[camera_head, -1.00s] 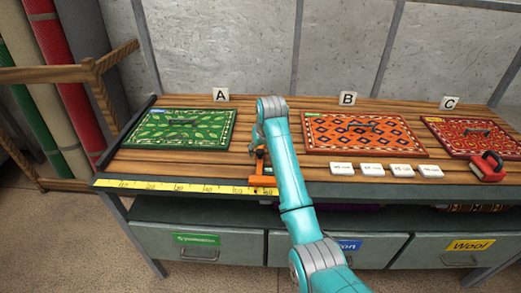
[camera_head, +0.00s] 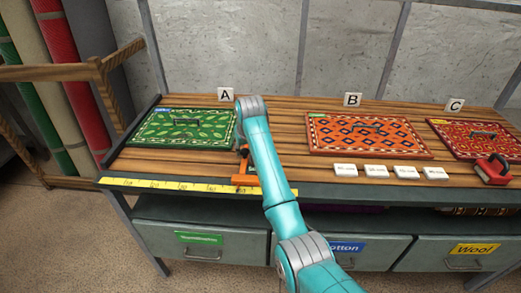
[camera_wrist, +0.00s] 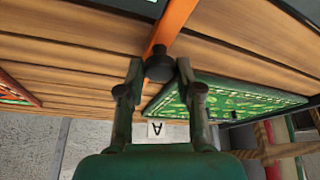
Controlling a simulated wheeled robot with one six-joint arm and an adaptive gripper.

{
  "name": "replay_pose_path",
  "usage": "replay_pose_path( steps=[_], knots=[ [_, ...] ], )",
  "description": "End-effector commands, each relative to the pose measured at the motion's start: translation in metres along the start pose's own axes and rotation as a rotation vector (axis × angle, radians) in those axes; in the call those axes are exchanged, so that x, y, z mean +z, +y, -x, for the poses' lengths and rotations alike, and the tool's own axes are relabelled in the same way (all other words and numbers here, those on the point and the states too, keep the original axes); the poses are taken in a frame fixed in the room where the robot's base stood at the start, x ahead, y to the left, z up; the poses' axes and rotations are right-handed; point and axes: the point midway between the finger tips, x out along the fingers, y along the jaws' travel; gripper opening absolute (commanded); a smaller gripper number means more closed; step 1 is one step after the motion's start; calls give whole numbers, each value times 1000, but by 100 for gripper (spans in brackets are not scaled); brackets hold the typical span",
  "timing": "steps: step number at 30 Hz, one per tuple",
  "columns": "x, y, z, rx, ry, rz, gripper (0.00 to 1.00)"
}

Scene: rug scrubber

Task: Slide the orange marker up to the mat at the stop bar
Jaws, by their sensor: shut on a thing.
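The orange marker (camera_head: 243,181) sits at the bench's front edge over the yellow measuring tape (camera_head: 150,185), with its bar reaching back across the wood. My gripper (camera_head: 243,150) is shut on the marker's dark knob (camera_wrist: 159,66), which shows between the fingertips in the wrist view (camera_wrist: 160,68). The green mat (camera_head: 168,138) lies under sign A, against or near the dark stop bar (camera_head: 126,134) at the bench's left end. The marker is just right of the mat's right edge. In the wrist view the green mat (camera_wrist: 228,98) is close beside the knob; contact is unclear.
An orange mat (camera_head: 322,146) lies under sign B and a red mat (camera_head: 450,143) under sign C. Several white tags (camera_head: 376,171) and a red-handled tool (camera_head: 491,171) are at the right front. The tape left of the marker is clear.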

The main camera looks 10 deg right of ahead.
Motion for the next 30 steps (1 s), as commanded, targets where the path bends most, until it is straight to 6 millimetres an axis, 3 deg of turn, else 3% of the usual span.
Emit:
replay_pose_path(
  steps=[3,6,16,17,19,30],
  knots=[
    [-9,-24,-4,0,-2,2,10],
    [-12,-32,-5,0,-1,-1,10],
    [-14,-35,-6,1,0,-2,10],
    [-14,-35,-6,1,0,-2,40],
    [-14,-35,-6,1,0,-2,57],
    [-14,-35,-3,1,0,-2,58]
  ],
)
